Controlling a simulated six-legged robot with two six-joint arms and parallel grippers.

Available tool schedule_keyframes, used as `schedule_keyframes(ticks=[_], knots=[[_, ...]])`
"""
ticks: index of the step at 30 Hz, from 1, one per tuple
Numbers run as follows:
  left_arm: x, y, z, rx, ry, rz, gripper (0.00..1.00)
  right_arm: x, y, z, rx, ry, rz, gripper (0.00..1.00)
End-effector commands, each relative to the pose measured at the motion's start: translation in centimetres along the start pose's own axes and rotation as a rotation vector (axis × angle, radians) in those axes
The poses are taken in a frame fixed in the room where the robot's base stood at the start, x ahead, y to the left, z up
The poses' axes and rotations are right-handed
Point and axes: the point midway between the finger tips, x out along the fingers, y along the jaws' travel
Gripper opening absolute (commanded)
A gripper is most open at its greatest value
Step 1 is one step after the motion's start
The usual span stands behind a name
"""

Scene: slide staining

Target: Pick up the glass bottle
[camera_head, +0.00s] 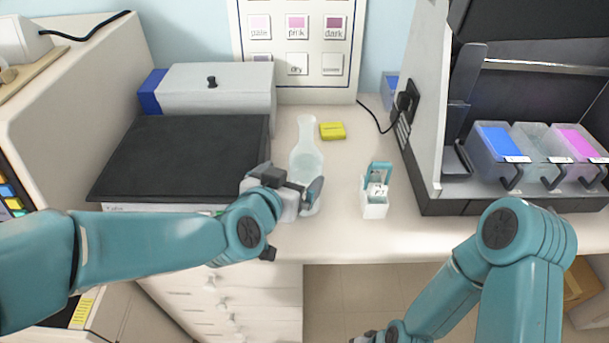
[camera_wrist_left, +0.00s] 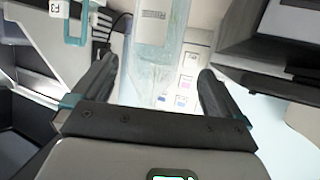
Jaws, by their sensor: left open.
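The clear, pale green glass bottle (camera_head: 306,158) stands upright on the bench, with a narrow neck and a wide body. My left gripper (camera_head: 298,184) is at the near side of its lower body, with its fingers apart. In the left wrist view, the bottle (camera_wrist_left: 155,62) lies between the two open fingers (camera_wrist_left: 158,70) and shows a pale label. I see a gap on each side, so the fingers do not look closed on it. Only a small part of my right gripper shows at the bottom edge of the head view; its jaws are hidden.
A white slide holder with a teal handle (camera_head: 375,205) stands right of the bottle. A yellow block (camera_head: 332,131) lies behind it. A black-topped device (camera_head: 180,155) is close on the left. A staining station with coloured tubs (camera_head: 505,148) is at the right.

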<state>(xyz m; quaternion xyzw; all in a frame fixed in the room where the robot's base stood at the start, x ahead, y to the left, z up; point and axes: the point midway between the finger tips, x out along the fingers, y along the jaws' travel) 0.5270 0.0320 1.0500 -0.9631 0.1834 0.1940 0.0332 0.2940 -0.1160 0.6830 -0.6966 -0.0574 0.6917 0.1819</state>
Motion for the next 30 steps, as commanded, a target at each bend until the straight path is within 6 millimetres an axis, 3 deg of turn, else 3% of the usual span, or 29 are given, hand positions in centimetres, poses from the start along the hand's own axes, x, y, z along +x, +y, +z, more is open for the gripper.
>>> schedule_keyframes(ticks=[8, 15, 24, 25, 26, 30], knots=[[2.9, 0.2, 0.1, 0.002, -0.001, 0.001, 1.00, -0.1, 0.0, 0.0, 0.002, 0.000, 0.000, 0.43], [6.7, 0.1, 0.5, 0.000, -0.001, 0.002, 1.00, -0.4, -0.1, 0.0, 0.001, 0.000, 0.000, 0.43], [7.6, 0.1, 0.5, 0.000, 0.001, 0.001, 1.00, -0.5, -0.1, 0.0, 0.001, 0.000, 0.000, 0.43], [7.6, 0.1, 0.5, 0.000, 0.000, 0.001, 0.97, -0.5, -0.1, 0.0, 0.001, 0.000, 0.000, 0.43], [7.6, 0.1, 0.5, 0.000, 0.000, 0.002, 0.87, -0.5, -0.1, 0.0, 0.001, 0.000, 0.000, 0.43], [7.6, 0.1, 0.5, 0.000, 0.000, 0.002, 0.41, -0.4, -0.1, 0.0, 0.001, 0.000, 0.000, 0.43]])
